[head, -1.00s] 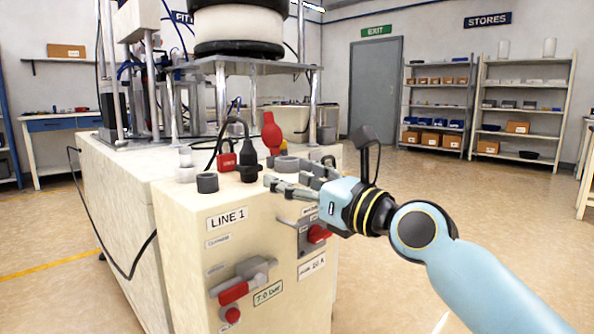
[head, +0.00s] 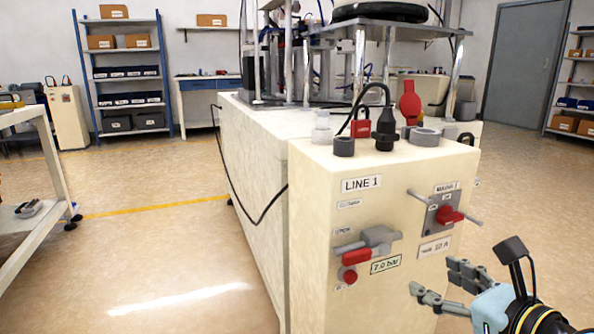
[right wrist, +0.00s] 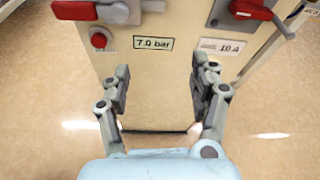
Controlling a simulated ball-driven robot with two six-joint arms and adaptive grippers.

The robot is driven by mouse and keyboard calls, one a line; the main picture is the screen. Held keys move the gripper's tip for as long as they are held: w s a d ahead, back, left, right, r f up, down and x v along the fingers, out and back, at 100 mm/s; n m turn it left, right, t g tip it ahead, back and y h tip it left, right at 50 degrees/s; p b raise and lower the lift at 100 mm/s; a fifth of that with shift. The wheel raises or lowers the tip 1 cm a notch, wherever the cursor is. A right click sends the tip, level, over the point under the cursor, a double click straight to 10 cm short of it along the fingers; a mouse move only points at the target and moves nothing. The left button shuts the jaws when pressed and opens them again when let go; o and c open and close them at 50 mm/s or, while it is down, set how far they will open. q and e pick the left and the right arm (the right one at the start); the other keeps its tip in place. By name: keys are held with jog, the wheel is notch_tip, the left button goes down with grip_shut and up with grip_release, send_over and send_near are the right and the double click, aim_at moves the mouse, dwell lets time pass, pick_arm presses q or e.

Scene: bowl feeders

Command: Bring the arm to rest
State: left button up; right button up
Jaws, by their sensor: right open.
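My right gripper (head: 438,286) is at the lower right of the head view, in front of the right part of the LINE 1 cabinet (head: 330,262). Its fingers are spread and nothing is between them. In the right wrist view my right gripper (right wrist: 160,92) shows both fingers wide apart, with the cabinet's lower front panel (right wrist: 160,85) beyond them. I cannot tell the exact gap to the panel. My left gripper is not in view.
The cabinet carries a red-handled valve (head: 356,257), a red rotary switch (head: 449,216) and a red padlock (head: 361,127) on top. A workbench (head: 22,190) stands at the left. The floor between (head: 165,250) is clear.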

jog(key=s+d+f+n+g+h, duration=0.1)
jog(key=s+f+n+g, duration=0.4)
jog(key=s+f, duration=0.55)
jog(key=s+d+f+n+g+h, duration=0.1)
jog(key=s+d+f+n+g, duration=0.1)
jog(key=s+f+n, duration=0.85)
jog(key=s+d+f+n+g+h, duration=0.2)
jog(key=s+f+n+g, duration=0.1)
jog(key=s+f+n, duration=0.4)
jog(key=s+d+f+n+g+h, duration=0.1)
jog(key=s+d+f+n+g, duration=0.3)
jog(key=s+n, duration=0.5)
pick_arm(q)
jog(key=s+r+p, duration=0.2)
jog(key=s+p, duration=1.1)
jog(key=p, duration=0.1)
pick_arm(e)
jog(key=s+a, duration=0.1)
jog(key=s, duration=1.1)
jog(key=shift+s+a+r, duration=0.2)
jog(key=shift+s+r, duration=0.1)
jog(key=shift+s, duration=0.1)
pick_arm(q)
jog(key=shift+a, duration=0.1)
